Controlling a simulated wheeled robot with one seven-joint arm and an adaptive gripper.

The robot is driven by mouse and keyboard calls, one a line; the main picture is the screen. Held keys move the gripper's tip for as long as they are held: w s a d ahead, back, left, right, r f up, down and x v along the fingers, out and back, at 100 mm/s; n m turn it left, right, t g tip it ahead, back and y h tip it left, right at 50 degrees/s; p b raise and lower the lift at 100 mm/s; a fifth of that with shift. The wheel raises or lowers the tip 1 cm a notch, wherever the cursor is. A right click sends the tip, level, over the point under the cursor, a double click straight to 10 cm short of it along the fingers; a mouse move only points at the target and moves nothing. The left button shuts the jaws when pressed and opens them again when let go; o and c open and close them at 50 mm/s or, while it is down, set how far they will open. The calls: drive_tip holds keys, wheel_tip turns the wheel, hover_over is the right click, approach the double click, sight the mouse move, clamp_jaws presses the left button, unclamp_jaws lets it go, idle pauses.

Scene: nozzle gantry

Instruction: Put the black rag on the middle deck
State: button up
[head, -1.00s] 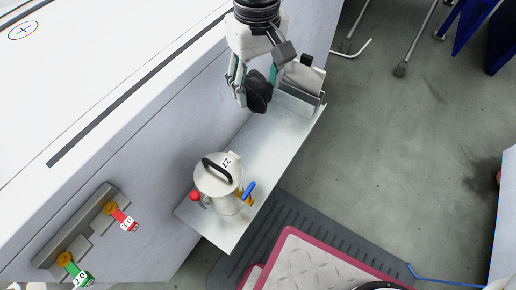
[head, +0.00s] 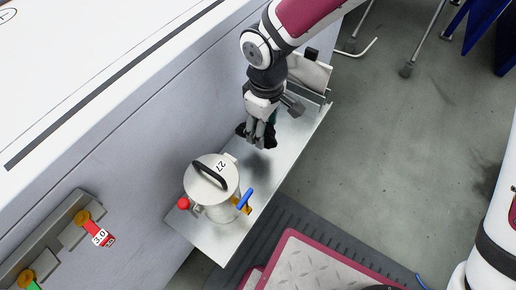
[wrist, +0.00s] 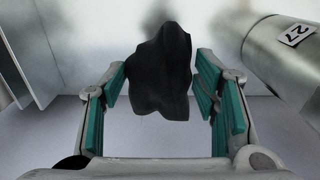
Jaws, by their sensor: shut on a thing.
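The black rag (wrist: 160,75) hangs between the teal-padded fingers of my gripper (wrist: 168,95) in the wrist view. My gripper (head: 260,135) is shut on it, and in the head view the rag (head: 243,132) shows partly behind the fingers. Gripper and rag are over the metal deck (head: 285,150), between the pot and the deck's far end. A dark shadow lies on the deck near the rag; I cannot tell whether the rag touches it. Whether this is the middle deck does not show.
A lidded metal pot (head: 212,180) marked 27, with a red knob and blue lever, stands on the near part of the deck. A grey upright holder (head: 310,72) is at the far end. A white wall (head: 120,130) borders the deck's left. Bare deck lies right of the gripper.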

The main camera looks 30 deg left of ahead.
wheel_tip(320, 180, down, 9)
drive_tip(key=b, duration=0.3)
drive_tip(key=shift+r, duration=0.2)
drive_tip(key=shift+f+b, duration=0.15)
drive_tip(key=shift+b, duration=0.15)
drive_tip(key=o, duration=1)
drive_tip(key=shift+o, duration=0.2)
wheel_tip(320, 180, up, 12)
drive_tip(key=p, duration=0.4)
drive_tip(key=shift+p, duration=0.4)
